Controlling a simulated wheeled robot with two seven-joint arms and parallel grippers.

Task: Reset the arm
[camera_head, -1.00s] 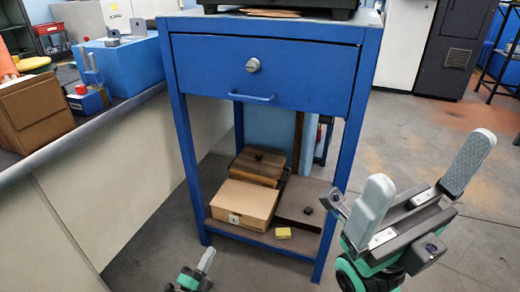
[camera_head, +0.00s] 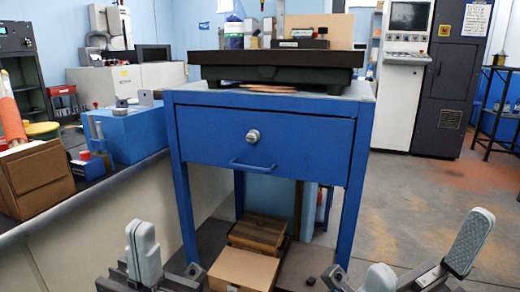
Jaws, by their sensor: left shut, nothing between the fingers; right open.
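My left gripper (camera_head: 140,252) is at the lower left of the head view, upright in front of the blue table's left leg. Its grey fingers are together with nothing between them. My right gripper (camera_head: 425,260) is at the lower right, in front of and to the right of the table. Its two grey fingers are wide apart and empty, and the bottom edge cuts off part of it. Both grippers appear apart from the table and the boxes.
A blue table (camera_head: 265,143) with a closed drawer stands ahead, a dark flat plate (camera_head: 278,60) on top. A cardboard box (camera_head: 243,268) and a wooden box (camera_head: 257,233) sit on its lower shelf. A bench with a carton (camera_head: 38,178) is at left. Floor at right is clear.

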